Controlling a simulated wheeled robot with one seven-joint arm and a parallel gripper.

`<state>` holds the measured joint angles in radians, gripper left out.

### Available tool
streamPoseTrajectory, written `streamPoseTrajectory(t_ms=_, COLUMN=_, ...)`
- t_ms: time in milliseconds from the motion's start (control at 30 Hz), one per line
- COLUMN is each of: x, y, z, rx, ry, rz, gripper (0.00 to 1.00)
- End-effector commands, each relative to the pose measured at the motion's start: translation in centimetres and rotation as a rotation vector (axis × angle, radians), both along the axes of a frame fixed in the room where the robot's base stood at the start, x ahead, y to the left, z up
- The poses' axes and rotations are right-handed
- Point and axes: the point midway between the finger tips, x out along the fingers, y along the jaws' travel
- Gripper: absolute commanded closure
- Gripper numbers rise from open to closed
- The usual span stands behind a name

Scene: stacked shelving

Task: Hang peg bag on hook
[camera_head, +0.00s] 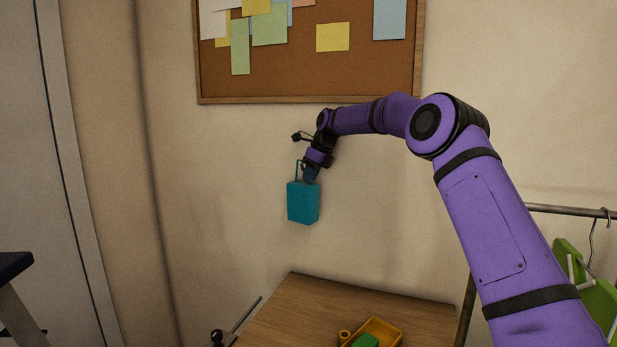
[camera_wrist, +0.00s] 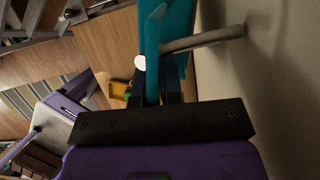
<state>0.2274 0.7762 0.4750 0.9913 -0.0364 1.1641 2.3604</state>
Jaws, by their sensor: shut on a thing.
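The peg bag is a teal box-shaped bag (camera_head: 303,204) with a thin handle (camera_head: 297,169), hanging upright in front of the wall. My gripper (camera_head: 310,177) is shut at the top of the bag. In the wrist view the fingers (camera_wrist: 160,88) close on the lighter teal handle (camera_wrist: 152,50), with the bag body (camera_wrist: 180,20) beyond. A grey peg hook (camera_wrist: 205,38) sticks out from the wall to the handle. A pale round knob (camera_wrist: 140,62) shows on the handle's other side; it may be the hook's tip. I cannot tell whether the hook passes through the handle.
A wooden table (camera_head: 290,310) stands below, with a yellow tray (camera_head: 380,328) on it. A cork board (camera_head: 300,75) hangs above. A metal rail (camera_head: 565,211) with a green item (camera_head: 597,300) is at right. The wall (camera_wrist: 270,90) is close beside my gripper.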

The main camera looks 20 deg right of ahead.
Motion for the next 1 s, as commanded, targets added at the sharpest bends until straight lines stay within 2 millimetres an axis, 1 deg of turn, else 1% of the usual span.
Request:
streamPoseTrajectory(t_ms=400, x=1.2, y=-0.9, z=-1.3, rx=0.000, ry=0.002, rz=-0.001, gripper=1.00)
streamPoseTrajectory(t_ms=700, x=1.4, y=-1.0, z=-2.1, rx=-0.001, ry=0.001, rz=0.000, gripper=1.00)
streamPoseTrajectory(t_ms=1000, x=1.4, y=-1.0, z=-2.1, rx=0.001, ry=0.001, rz=0.000, gripper=1.00)
